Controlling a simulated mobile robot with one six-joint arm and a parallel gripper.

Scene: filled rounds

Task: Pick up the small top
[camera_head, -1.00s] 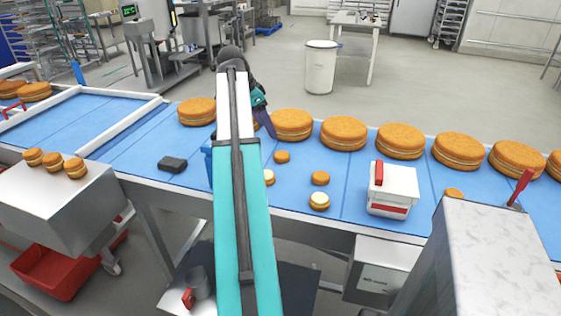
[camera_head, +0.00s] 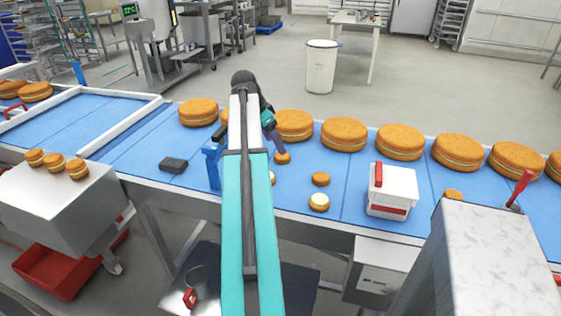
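Small plain brown tops lie on the blue belt. One small top (camera_head: 283,159) is just below my gripper (camera_head: 279,150) in the picture, partly covered by its dark fingers. A second small top (camera_head: 320,179) lies to the right, and another small round (camera_head: 453,194) shows partly behind the grey block. A small round with a pale cream face (camera_head: 319,202) lies nearer the front edge. Another small round (camera_head: 273,178) is mostly hidden by my arm. My gripper points down at the belt. I cannot tell whether its fingers are apart or touching the top.
Several large filled rounds (camera_head: 344,134) line the far side of the belt (camera_head: 140,152). A white box with red parts (camera_head: 394,190) stands right. A dark block (camera_head: 173,165) and a blue upright piece (camera_head: 212,168) are left. Three small rounds (camera_head: 55,161) sit on a metal box.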

